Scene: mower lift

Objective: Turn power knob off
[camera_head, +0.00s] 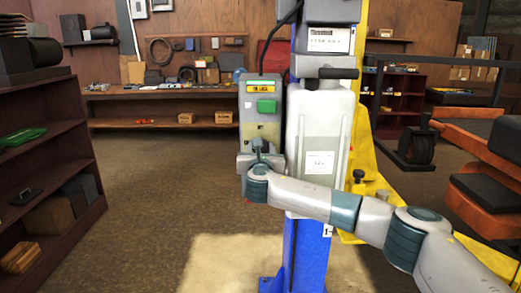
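A grey control box (247,135) is on the left side of the lift's white housing (318,125). It has a green block (266,106) on its upper front and small yellow labels. I cannot make out the power knob; my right gripper and wrist cover the lower front of the box. My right arm comes in from the right, and my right gripper (258,147) points up, at the lower part of the box. Its fingers are small and dark, so I cannot tell whether they are open or touching anything. My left gripper is not in view.
A blue lift post (304,255) and a yellow frame (380,135) stand at the housing. An orange mower with a dark seat (492,190) is at the right. A dark shelf (85,165) stands at the left, and a workbench (160,92) at the back. Floor between them is clear.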

